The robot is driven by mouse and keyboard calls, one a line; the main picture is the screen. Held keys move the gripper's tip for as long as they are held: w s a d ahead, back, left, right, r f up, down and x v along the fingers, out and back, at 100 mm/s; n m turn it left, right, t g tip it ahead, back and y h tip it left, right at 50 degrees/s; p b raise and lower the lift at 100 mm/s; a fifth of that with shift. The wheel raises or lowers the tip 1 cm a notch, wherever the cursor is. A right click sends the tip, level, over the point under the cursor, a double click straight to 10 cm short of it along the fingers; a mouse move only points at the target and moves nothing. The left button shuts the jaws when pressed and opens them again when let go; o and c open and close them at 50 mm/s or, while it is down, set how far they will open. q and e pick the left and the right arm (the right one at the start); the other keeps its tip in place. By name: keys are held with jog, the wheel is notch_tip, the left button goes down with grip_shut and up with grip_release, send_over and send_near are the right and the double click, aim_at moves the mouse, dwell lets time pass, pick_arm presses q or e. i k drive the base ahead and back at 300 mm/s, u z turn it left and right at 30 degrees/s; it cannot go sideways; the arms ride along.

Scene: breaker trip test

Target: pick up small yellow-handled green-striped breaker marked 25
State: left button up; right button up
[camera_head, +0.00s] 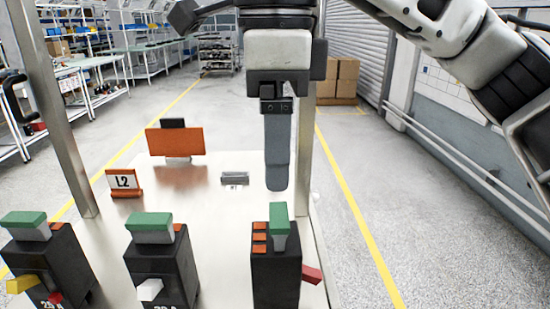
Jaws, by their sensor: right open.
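The breaker with the yellow handle (22,284) has a dark body (68,254) and a green strip on top. It stands upright at the lower left of the table, partly cut off by the frame's bottom edge. Its front label reads 25, and a small red part sits beside the label. My right gripper (278,185) hangs fingers down over the right side of the table, seen side-on, open and empty. It is well to the right of the yellow-handled breaker, just behind the red-handled breaker in the picture. My left gripper is not in view.
A white-handled breaker (163,262) stands in the middle and a red-handled one (276,275) at right, both green-topped. An orange plate (175,142), an L2 sign (124,182) and a small grey block (235,178) are farther back. Metal posts (62,110) rise at the table's sides.

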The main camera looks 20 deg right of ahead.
aim_at(53, 252)
jog(key=k, duration=1)
